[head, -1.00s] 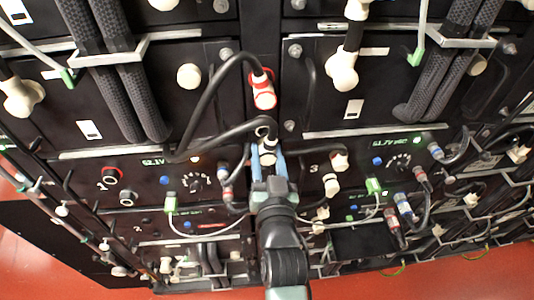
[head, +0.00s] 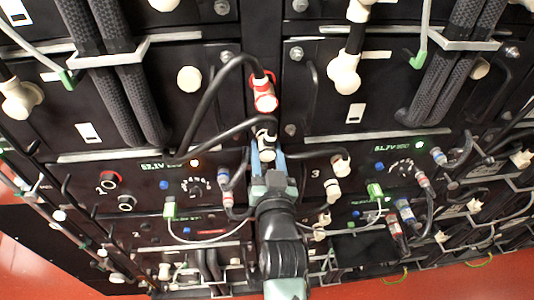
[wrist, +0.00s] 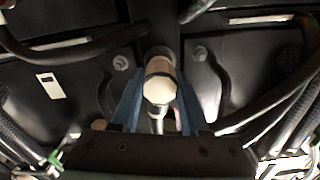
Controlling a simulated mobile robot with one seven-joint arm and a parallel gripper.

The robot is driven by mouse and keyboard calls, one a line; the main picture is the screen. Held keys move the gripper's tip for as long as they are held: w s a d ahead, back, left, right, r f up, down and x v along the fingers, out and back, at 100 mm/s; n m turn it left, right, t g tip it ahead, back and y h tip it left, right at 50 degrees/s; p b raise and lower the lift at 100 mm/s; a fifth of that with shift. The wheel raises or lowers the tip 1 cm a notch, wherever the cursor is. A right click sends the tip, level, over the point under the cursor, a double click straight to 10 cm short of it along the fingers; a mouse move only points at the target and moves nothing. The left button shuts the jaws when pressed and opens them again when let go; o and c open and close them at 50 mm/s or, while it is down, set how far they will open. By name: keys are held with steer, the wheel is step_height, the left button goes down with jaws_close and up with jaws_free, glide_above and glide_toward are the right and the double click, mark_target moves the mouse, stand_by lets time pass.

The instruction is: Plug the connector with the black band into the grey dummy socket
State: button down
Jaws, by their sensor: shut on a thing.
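A white connector (head: 265,143) on a black cable is between the blue fingers of my gripper (head: 266,158), just under the centre post of the rack. In the wrist view the connector (wrist: 160,82) shows its pale round end, with a darker band around its upper part, and my gripper's fingers (wrist: 157,112) close on both sides of it. The gripper is shut on it. I cannot pick out the grey dummy socket with certainty; the connector and fingers cover the panel behind them. I cannot tell whether the connector touches a socket.
A red-banded connector (head: 265,101) sits just above the held one, with a looping black cable. At left are a red-ringed socket (head: 110,179) and a pale-rimmed dark socket (head: 126,203). Green plugs, coloured knobs and cables crowd both sides. Thick braided cables (head: 116,70) hang above.

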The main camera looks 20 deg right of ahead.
steer(key=shift+w+d+b, duration=0.2)
steer(key=shift+w+b, duration=0.15)
steer(key=shift+w, duration=0.25)
steer(key=shift+c, duration=1.6)
jaws_free()
steer(key=shift+s, duration=0.1)
steer(key=shift+s+a+f, duration=0.1)
steer(key=shift+s, duration=0.2)
steer(key=b+v, duration=0.4)
steer(key=v, duration=0.8)
steer(key=shift+r, duration=0.2)
steer(key=shift+s, duration=0.1)
